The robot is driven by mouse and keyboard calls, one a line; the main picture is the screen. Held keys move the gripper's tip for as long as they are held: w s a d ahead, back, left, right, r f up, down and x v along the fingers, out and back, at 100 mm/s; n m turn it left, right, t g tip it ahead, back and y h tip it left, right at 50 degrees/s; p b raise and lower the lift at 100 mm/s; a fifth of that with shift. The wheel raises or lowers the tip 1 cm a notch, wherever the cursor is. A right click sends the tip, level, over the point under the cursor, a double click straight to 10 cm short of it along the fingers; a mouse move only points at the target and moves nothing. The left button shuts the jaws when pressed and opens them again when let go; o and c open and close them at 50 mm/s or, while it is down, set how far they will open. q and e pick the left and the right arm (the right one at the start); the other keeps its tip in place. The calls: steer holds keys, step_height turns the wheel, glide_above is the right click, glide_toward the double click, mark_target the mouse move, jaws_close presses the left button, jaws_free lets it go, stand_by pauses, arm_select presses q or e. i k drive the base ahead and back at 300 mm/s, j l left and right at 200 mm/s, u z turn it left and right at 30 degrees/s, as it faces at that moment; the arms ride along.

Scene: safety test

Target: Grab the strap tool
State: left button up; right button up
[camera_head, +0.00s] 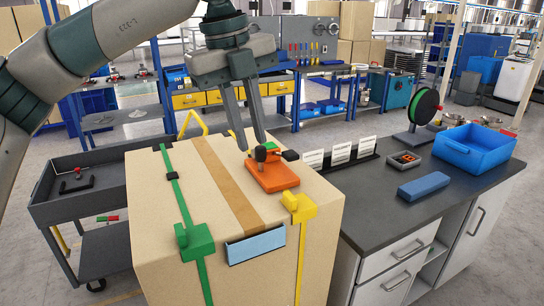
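The strap tool, which I take to be the orange tool (274,177) with black knobs and a small red part, lies on top of a large cardboard box (150,240). My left gripper (252,146) points down just above and behind the tool's knob end. Its two long grey fingers are apart, with no object seen held between them. The fingertips are close to the knobs; I cannot tell whether they touch. My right gripper is not in view.
A green strap with a green buckle (194,242) and a yellow strap with a yellow buckle (299,207) run over the box. At right, a dark counter (375,215) holds a blue bin (474,152), a blue block (423,186) and a green reel (424,106). A dark cart (85,200) stands at left.

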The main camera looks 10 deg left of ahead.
mark_target(273, 175)
steer(key=i, duration=0.85)
